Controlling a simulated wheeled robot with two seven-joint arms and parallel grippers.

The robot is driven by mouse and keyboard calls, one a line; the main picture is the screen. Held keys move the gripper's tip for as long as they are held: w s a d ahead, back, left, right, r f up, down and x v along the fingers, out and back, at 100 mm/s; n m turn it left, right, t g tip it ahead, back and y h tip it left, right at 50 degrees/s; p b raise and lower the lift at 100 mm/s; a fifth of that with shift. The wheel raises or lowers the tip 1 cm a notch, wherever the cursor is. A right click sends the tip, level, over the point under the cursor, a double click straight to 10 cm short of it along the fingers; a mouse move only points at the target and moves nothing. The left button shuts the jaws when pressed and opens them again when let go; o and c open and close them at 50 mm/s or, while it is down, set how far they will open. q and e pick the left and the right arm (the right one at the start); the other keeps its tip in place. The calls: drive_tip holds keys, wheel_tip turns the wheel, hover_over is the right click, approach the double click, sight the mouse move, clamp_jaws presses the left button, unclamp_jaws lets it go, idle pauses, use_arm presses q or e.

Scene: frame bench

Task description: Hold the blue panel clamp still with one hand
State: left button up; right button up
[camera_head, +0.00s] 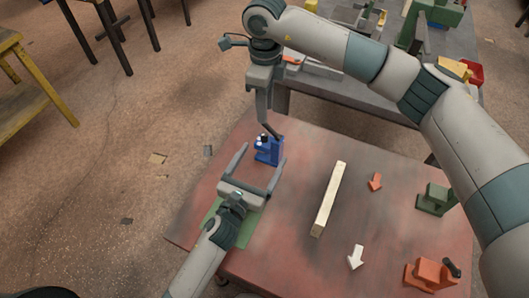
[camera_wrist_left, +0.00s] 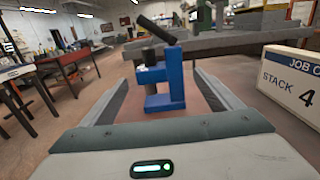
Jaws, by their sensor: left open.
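The blue panel clamp (camera_head: 267,151) stands on the reddish table near its far left edge, with a dark lever on top. My left gripper (camera_head: 262,155) is open, its fingers pointing at the clamp from the near side. In the left wrist view the clamp (camera_wrist_left: 174,82) stands between and beyond the two spread finger tips, and its black lever (camera_wrist_left: 156,29) is tilted. I see no finger pressed on it.
An orange arrow (camera_head: 375,181), a white arrow (camera_head: 356,257), a green clamp (camera_head: 436,201) and an orange clamp (camera_head: 428,274) are to the right. A green mat (camera_head: 247,228) lies under my left arm.

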use_arm(q)
drive_tip(key=shift+x, duration=1.2)
drive_tip(key=c, duration=1.4)
drive_tip(key=shift+c, duration=0.2)
use_arm(e)
drive_tip(key=o, duration=0.9)
drive_tip(key=shift+c, duration=0.2)
drive_tip(key=o, duration=0.9)
drive_tip(key=shift+s+a+f, duration=0.1)
drive_tip(key=shift+s+a, duration=0.2)
drive_tip(key=shift+s, duration=0.25)
drive_tip(key=s+a+m+g+h, duration=0.1)
drive_tip(key=s+g+h, duration=0.2)
drive_tip(key=s+h, duration=0.5)
drive_tip(key=shift+s+m, duration=0.4)
drive_tip(key=shift+s, duration=1.1)
